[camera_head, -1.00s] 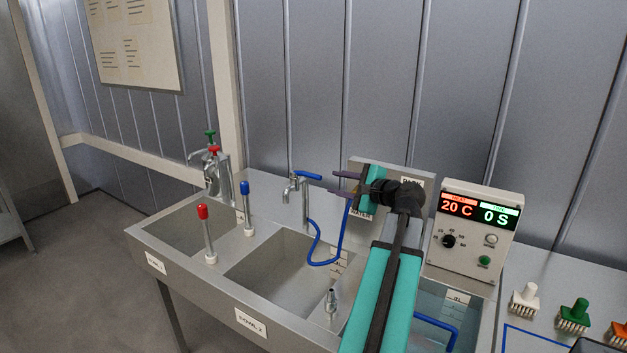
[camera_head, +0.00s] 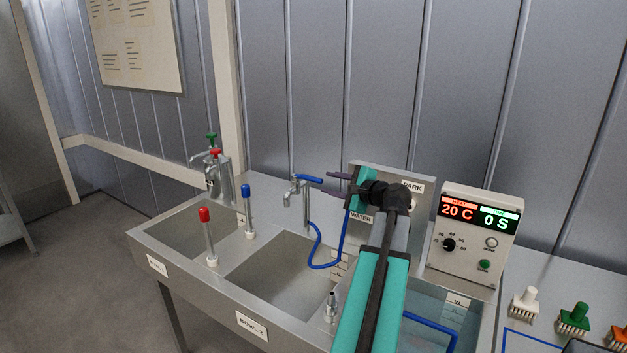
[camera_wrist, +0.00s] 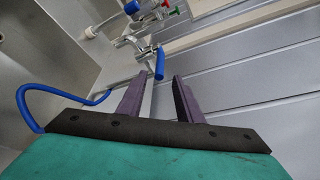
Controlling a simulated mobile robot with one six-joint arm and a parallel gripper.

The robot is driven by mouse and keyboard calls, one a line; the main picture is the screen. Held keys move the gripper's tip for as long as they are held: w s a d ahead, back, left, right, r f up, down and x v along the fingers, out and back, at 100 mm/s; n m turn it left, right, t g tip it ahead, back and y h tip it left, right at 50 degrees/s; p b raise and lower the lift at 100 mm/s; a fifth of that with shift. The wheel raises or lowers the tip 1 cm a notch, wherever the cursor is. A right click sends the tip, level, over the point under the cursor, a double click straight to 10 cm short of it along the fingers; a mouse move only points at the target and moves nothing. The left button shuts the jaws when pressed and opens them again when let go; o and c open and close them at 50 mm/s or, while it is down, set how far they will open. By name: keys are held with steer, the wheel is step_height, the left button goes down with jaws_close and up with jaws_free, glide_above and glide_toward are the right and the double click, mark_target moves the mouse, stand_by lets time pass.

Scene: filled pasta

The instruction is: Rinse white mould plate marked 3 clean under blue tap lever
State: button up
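The blue tap lever (camera_head: 308,178) sits on a metal tap (camera_head: 297,193) behind the middle sink bowl. It also shows in the wrist view (camera_wrist: 160,63), just beyond the fingertips. My gripper (camera_head: 325,183) is open, its two purple fingers pointing left at the lever from the right. In the wrist view my gripper (camera_wrist: 160,78) has nothing between its fingers, and the lever lies in line with the gap. I cannot tell whether a finger touches it. No white mould plate marked 3 can be made out in either view.
A blue hose (camera_head: 318,247) hangs into the middle bowl. Red-capped (camera_head: 205,225) and blue-capped (camera_head: 247,205) upright tubes stand between the bowls. A control box (camera_head: 472,238) reads 20 C and 0 S. Brushes (camera_head: 574,317) lie at right.

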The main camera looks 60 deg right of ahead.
mark_target(319, 181)
steer(key=p+x, duration=0.2)
steer(key=x, duration=0.7)
jaws_close()
